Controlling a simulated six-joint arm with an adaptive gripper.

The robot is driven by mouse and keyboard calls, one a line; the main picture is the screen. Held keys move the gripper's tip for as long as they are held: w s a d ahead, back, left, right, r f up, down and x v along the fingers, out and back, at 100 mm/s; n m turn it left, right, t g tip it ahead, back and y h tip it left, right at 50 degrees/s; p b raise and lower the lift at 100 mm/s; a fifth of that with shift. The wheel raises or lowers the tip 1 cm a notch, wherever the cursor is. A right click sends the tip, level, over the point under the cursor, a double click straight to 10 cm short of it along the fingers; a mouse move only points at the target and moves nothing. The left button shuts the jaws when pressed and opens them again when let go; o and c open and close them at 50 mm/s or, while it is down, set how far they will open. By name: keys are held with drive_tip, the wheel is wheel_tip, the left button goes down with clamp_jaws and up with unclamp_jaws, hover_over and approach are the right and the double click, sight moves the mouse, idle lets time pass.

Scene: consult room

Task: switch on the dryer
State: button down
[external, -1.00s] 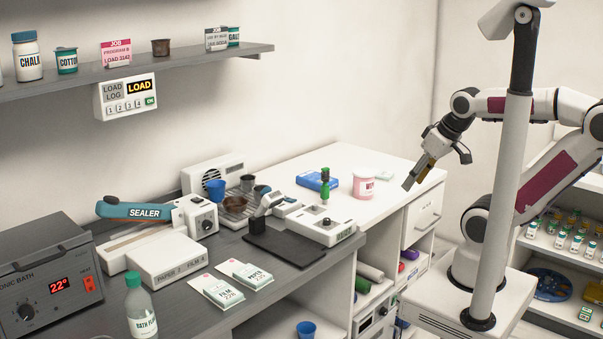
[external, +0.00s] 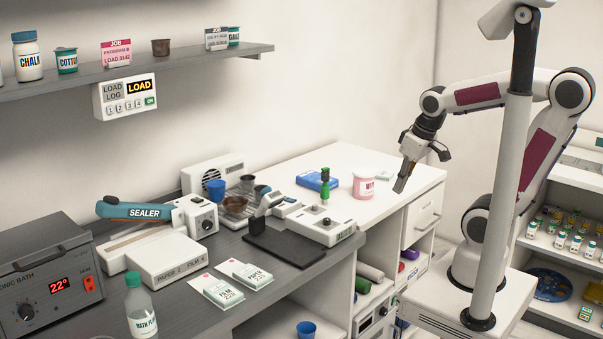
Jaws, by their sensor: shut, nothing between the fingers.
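No label reading "dryer" can be made out. A white unit with a round vent (external: 205,172) stands against the back wall, with a wire rack in front of it; it looks like the dryer, but I cannot be sure. A blue cup and brown and dark grey cups sit at the rack and partly hide the unit. Its switch cannot be made out. My gripper (external: 401,184) is shut and empty. It points down over the right end of the white counter, to the right of the pink-labelled tub (external: 363,187), well away from the vented unit.
The sealer (external: 145,211), sonic bath (external: 45,280), bath fluid bottle (external: 141,308) and film and paper packs occupy the grey bench. A wall panel (external: 126,97) hangs under the shelf.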

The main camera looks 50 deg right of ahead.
drive_tip(key=w+a+t, duration=0.2)
drive_tip(key=w, duration=1.2)
drive_tip(key=w+a+t, duration=0.1)
drive_tip(key=w+a, duration=0.2)
drive_tip(key=w, duration=1.1)
drive_tip(key=shift+w+a+r+m+t, duration=0.2)
drive_tip(key=shift+w+r+m+t, duration=0.05)
drive_tip(key=shift+r+m+t, duration=0.2)
drive_tip(key=shift+w+f, duration=0.1)
drive_tip(key=shift+f, duration=0.05)
hover_over(294, 200)
drive_tip(key=shift+s+f, duration=0.2)
drive_tip(key=shift+f, duration=1.75)
drive_tip(key=shift+s+f, duration=0.15)
drive_tip(key=shift+f, duration=1.75)
drive_tip(key=shift+s+f, duration=0.2)
drive_tip(key=shift+f, duration=1.6)
drive_tip(key=shift+f, duration=0.15)
drive_tip(key=shift+s+f, duration=0.2)
drive_tip(key=shift+f, duration=0.35)
drive_tip(key=shift+r, duration=0.25)
